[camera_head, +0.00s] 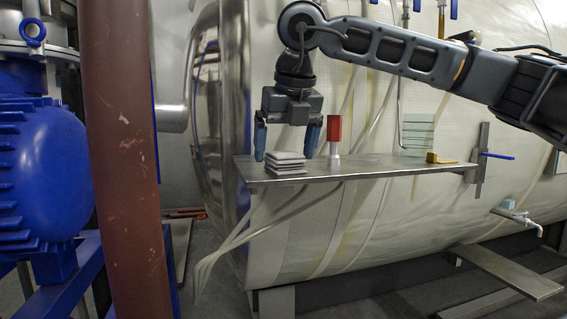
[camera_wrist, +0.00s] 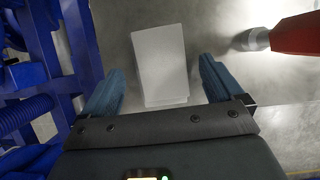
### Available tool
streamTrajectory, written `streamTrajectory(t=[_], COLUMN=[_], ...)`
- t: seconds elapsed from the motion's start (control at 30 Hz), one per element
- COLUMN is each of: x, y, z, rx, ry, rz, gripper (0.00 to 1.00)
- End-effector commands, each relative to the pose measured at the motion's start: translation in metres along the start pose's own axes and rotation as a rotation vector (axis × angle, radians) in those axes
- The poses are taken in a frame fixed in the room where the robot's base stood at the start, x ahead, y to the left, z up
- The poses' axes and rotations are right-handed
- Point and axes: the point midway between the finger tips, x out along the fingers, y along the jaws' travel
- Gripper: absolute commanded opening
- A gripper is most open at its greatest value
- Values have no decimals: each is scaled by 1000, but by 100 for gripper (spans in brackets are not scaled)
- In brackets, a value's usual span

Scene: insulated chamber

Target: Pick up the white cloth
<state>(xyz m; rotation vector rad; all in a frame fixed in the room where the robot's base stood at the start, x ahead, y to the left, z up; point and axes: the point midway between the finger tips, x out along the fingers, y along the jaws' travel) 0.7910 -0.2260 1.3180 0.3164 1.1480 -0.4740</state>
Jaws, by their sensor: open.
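The white cloth (camera_head: 286,163) is a folded stack lying flat on the grey metal shelf (camera_head: 370,165), near its left end. In the wrist view the cloth (camera_wrist: 160,62) is a pale rectangle between my fingers and ahead of them. My gripper (camera_head: 287,146) points down over the cloth, with one blue finger on each side of it in the head view. The gripper also shows in the wrist view (camera_wrist: 160,85), with its fingers wide apart and nothing held. I cannot tell whether a finger touches the cloth.
A red-topped bottle with a pale base (camera_head: 334,133) stands just right of my right finger. Farther right are a yellow-brown item (camera_head: 436,157) and a pale green stack (camera_head: 418,132). A brown pipe (camera_head: 125,160) and blue machinery (camera_head: 40,165) stand at the left.

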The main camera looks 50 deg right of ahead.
Motion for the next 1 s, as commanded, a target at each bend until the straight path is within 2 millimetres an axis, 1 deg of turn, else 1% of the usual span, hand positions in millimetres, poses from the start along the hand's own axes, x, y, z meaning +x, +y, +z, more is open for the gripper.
streamTrajectory(t=[0.03,0.1,0.3,0.87,0.9,1.0], x=[7,10,10,10,10,10], y=[0,0,0,0,0,0], z=[-1,-1,0,0,0,0], rx=[0,0,0,0,0,0], ry=[2,1,0,0,0,0], rz=[1,1,0,1,1,1], gripper=[94,94,93,39,38,38])
